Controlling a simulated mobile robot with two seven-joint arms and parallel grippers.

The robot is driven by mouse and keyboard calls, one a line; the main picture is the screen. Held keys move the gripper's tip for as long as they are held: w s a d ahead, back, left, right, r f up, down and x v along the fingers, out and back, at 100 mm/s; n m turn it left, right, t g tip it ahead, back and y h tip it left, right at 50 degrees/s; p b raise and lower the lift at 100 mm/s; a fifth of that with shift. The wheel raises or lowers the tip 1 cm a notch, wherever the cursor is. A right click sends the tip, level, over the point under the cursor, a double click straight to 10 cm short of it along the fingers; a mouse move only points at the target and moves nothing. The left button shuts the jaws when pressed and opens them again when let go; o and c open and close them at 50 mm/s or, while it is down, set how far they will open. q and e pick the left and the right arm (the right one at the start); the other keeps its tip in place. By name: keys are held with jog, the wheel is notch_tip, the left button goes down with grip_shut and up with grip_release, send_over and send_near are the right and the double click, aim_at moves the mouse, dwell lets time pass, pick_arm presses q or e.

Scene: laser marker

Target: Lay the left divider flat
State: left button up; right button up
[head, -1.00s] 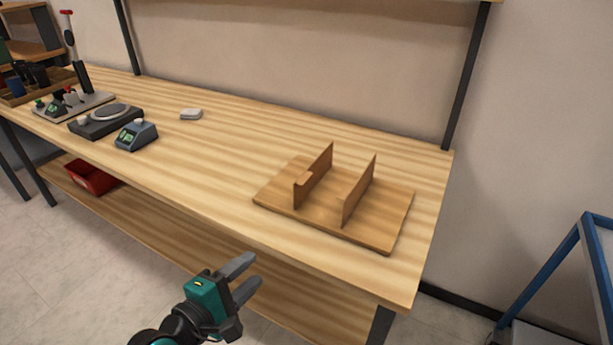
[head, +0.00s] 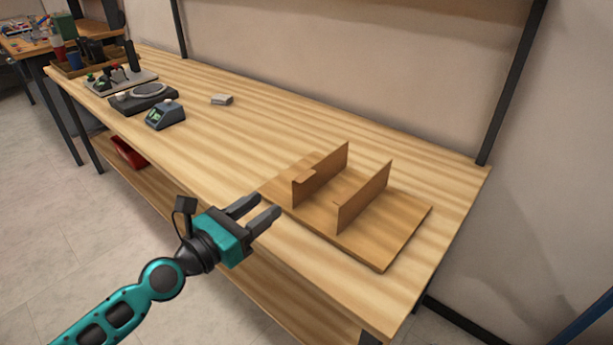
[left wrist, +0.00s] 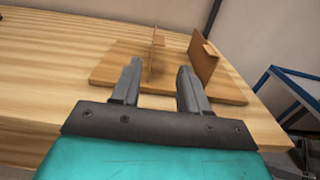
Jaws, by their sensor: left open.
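Two thin wooden dividers stand upright on a wooden board (head: 385,253) near the right end of the bench. My left gripper (head: 262,208) is open and empty, in front of the board's left corner and apart from both dividers. In the left wrist view its fingers (left wrist: 158,86) point toward the board (left wrist: 103,72), with one divider (left wrist: 157,55) between them in the picture and the other (left wrist: 203,58) to the right. My right gripper is out of view.
The wooden bench (head: 255,135) is clear left of the board. Farther left are a small device with a display (head: 166,115), a dark round-topped plate (head: 145,97) and a small pale block (head: 222,99). A dark shelf post (head: 510,85) rises behind the right end.

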aim_at(297, 182)
pick_arm(q)
jog(key=x, duration=1.2)
jog(key=shift+w+d+b, duration=0.15)
jog(key=shift+w+b, duration=0.1)
jog(key=shift+b, duration=0.05)
jog(key=shift+c, duration=0.2)
grip_shut()
